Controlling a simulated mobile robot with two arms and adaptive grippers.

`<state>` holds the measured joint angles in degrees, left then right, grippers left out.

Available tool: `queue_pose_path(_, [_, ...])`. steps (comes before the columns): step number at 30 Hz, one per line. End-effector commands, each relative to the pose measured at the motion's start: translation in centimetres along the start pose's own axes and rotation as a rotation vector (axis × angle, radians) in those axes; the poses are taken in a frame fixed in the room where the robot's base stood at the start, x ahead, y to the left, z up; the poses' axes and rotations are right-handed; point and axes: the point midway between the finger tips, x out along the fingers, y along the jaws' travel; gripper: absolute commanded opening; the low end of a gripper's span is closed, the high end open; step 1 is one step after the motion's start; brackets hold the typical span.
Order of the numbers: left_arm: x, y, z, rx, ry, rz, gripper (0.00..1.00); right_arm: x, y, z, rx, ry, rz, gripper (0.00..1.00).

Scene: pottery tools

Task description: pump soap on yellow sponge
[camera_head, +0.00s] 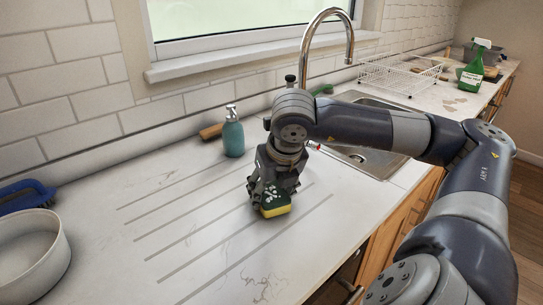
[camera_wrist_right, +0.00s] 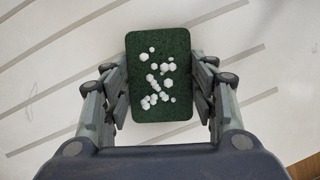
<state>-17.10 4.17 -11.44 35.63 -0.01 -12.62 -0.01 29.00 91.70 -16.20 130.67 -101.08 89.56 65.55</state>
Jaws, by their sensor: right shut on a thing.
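My left gripper is not in view.
A white round bowl (camera_head: 35,262) and a blue brush (camera_head: 27,193) are at the left. A wooden-handled item (camera_head: 211,131) lies beside the bottle. The sink (camera_head: 372,158), faucet (camera_head: 329,14), wire rack (camera_head: 400,77) and green spray bottle (camera_head: 474,68) are to the right. The grooved counter is mostly clear.

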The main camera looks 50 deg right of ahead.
Motion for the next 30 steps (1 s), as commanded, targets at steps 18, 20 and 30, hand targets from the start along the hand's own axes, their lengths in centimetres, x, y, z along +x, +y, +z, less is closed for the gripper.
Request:
queue_pose_path(18, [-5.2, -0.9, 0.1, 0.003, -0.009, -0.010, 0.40, -5.9, 0.0, 2.5, 0.000, 0.000, 0.001, 0.45])
queue_pose_path(20, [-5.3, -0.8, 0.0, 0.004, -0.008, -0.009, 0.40, -6.0, 0.0, 2.5, 0.000, 0.000, 0.001, 0.45])
queue_pose_path(30, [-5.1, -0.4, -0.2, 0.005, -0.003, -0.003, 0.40, -5.8, 0.0, 2.4, 0.000, 0.000, 0.000, 0.45])
